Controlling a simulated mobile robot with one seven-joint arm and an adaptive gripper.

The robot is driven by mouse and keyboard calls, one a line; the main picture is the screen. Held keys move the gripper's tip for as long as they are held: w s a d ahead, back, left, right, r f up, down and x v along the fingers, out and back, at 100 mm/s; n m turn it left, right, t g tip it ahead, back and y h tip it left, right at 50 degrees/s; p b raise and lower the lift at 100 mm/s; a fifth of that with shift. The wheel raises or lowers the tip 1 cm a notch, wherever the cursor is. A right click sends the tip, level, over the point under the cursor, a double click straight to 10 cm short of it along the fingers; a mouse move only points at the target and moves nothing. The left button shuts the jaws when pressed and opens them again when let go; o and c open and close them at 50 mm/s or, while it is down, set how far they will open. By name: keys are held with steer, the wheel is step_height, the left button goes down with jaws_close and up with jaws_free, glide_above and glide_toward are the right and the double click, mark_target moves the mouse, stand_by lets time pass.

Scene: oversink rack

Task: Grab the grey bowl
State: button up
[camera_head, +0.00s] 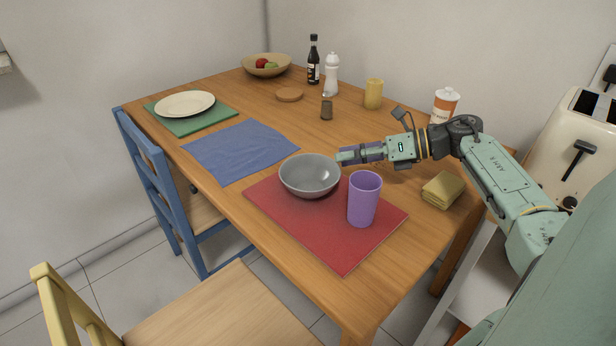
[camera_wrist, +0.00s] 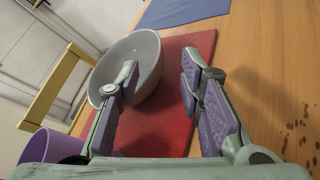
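The grey bowl (camera_head: 310,176) sits upright on the far left part of a red placemat (camera_head: 330,241). In the wrist view the bowl (camera_wrist: 147,62) is ahead of my gripper, to the left of centre. My gripper (camera_head: 342,157) is at the bowl's right side in the head view, close to its rim.
A purple cup (camera_head: 364,199) stands on the mat just right of the bowl, below my gripper in the picture. A folded yellow cloth (camera_head: 442,190) lies to the right. A blue cloth (camera_head: 240,151) lies beyond the mat. Bare table lies behind the bowl.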

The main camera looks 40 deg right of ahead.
mark_target(323, 158)
steer(key=shift+p+x, duration=0.85)
steer(key=shift+x, duration=2.25)
steer(key=shift+a, duration=0.1)
steer(key=shift+c, duration=0.4)
jaws_close()
steer(key=shift+r, duration=0.1)
